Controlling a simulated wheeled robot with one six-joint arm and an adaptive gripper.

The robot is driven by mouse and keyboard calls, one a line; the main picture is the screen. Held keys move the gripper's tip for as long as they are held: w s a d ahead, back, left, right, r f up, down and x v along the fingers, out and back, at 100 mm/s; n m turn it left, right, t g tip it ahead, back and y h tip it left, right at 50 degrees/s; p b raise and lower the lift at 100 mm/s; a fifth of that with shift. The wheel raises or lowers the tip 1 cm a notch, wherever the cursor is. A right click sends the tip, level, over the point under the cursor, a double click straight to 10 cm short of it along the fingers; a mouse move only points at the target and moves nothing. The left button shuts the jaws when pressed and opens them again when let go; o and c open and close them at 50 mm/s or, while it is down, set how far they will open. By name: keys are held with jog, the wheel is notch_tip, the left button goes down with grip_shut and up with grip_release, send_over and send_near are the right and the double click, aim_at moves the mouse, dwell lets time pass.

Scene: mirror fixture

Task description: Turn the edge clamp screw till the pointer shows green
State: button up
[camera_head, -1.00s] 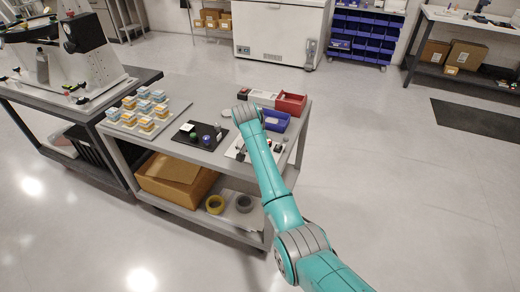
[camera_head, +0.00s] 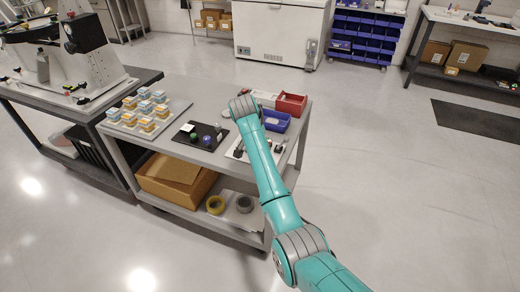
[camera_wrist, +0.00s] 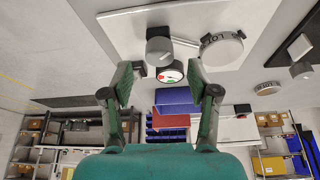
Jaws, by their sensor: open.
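In the wrist view my gripper (camera_wrist: 162,80) is open, with its two dark green finger pads apart. A grey cylindrical knob (camera_wrist: 160,48), probably the clamp screw, shows beyond and between the fingertips; neither pad appears to touch it. Just below it is a small round dial (camera_wrist: 170,73) with a white face and some red; where its pointer stands is too small to read. Both are by a white plate (camera_wrist: 130,20). In the head view the plate (camera_head: 236,153) is partly hidden by my arm, and my fingertips are hidden.
A round, lettered grey piece (camera_wrist: 222,46) stands right of the knob in the wrist view. On the cart are a blue bin (camera_head: 277,121), a red bin (camera_head: 291,103), a black mat (camera_head: 184,140) with small parts, and a tray of boxes (camera_head: 122,125).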

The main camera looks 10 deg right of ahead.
jog(key=v, duration=0.8)
jog(key=shift+s+r, duration=0.15)
jog(key=shift+r, duration=0.2)
jog(key=shift+a, duration=0.1)
